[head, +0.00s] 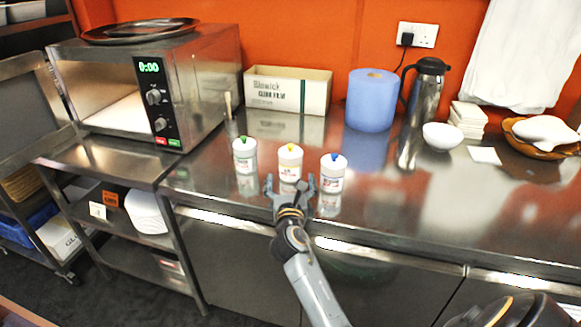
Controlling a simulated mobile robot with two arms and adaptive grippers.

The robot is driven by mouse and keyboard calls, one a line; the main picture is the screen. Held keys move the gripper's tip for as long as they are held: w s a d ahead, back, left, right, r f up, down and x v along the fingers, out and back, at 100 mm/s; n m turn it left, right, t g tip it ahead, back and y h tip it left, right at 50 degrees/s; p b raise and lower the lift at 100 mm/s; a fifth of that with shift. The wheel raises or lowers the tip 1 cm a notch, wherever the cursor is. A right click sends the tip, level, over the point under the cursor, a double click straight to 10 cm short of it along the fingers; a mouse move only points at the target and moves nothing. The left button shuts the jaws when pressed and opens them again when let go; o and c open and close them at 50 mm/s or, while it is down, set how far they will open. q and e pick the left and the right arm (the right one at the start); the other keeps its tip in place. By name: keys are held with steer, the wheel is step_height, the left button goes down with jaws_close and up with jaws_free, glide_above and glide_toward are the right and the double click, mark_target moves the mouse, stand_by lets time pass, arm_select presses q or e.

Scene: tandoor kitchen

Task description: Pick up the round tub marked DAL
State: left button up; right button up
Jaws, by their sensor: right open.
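Three round white tubs stand upright in a row on the steel counter. The left tub (244,155) has a green mark on top and green lettering. The middle tub (290,160) has a yellow mark and red lettering. The right tub (332,172) has a blue mark. The lettering is too small to read surely, so I cannot tell which is marked DAL. My right gripper (290,187) is open at the counter's front edge, directly in front of the middle tub, its fingers spread to either side. I see nothing between them. My left gripper is not in view.
A microwave (197,85) with black trays on top stands at the left. Behind the tubs are a film box (262,92), a blue roll (370,100) and a steel flask (424,95). A white bowl (442,136) stands farther right. The counter's front right is clear.

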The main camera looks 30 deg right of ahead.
mark_target(290, 168)
steer(key=shift+x, duration=1.1)
steer(key=x, duration=0.6)
steer(key=shift+s+b, duration=0.1)
steer(key=shift+b, duration=0.25)
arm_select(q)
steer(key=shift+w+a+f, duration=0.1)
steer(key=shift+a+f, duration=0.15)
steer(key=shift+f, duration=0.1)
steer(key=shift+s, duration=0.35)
arm_select(e)
steer(key=c, duration=1.5)
